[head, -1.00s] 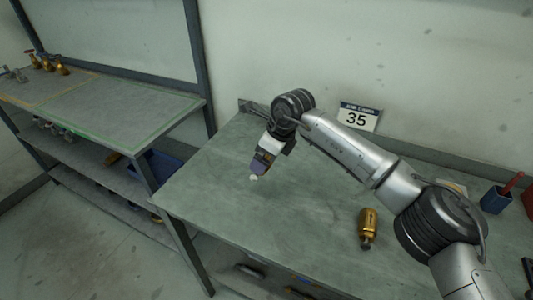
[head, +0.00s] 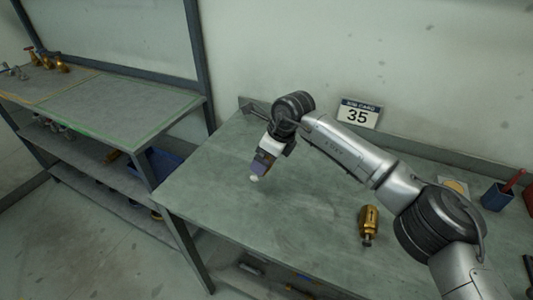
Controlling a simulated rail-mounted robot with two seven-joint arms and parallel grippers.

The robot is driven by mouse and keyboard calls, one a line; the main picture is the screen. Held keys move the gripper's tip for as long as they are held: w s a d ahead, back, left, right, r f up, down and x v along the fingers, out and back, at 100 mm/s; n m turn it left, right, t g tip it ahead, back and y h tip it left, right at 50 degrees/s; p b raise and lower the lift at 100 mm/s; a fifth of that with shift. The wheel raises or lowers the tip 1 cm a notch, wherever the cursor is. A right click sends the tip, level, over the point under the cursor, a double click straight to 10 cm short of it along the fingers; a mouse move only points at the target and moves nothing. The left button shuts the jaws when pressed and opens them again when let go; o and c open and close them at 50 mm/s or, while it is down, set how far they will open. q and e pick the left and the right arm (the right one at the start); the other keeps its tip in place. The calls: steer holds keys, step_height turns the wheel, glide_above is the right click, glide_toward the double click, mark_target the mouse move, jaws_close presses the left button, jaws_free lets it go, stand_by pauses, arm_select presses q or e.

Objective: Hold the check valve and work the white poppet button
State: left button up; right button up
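A brass valve body (head: 369,222), likely the check valve, lies on the grey-green workbench (head: 300,235) near its front right, with a narrow darker end toward the front edge. My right gripper (head: 257,174) points down over the left part of the bench, well to the left of the valve and apart from it. A small white piece (head: 254,179) shows at its fingertips; I cannot tell whether it is held or part of the fingers. The finger gap is too small to judge. The white poppet button cannot be made out on the valve. My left gripper is out of view.
A second bench (head: 110,95) at left holds several brass valves (head: 45,62) at its far end, with a blue bin (head: 163,166) below. A blue cup (head: 496,195) is at right. The bench's middle is clear.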

steer(key=shift+f, duration=0.35)
steer(key=shift+f+b, duration=0.3)
steer(key=shift+f, duration=0.2)
steer(key=shift+f, duration=0.7)
steer(key=shift+f+b, duration=0.45)
steer(key=shift+f, duration=0.15)
steer(key=shift+f, duration=0.7)
steer(key=shift+f+b, duration=0.45)
steer(key=shift+f, duration=0.15)
stand_by(0.3)
steer(key=shift+f, duration=0.6)
steer(key=shift+f+b, duration=0.15)
steer(key=shift+b, duration=0.15)
stand_by(0.5)
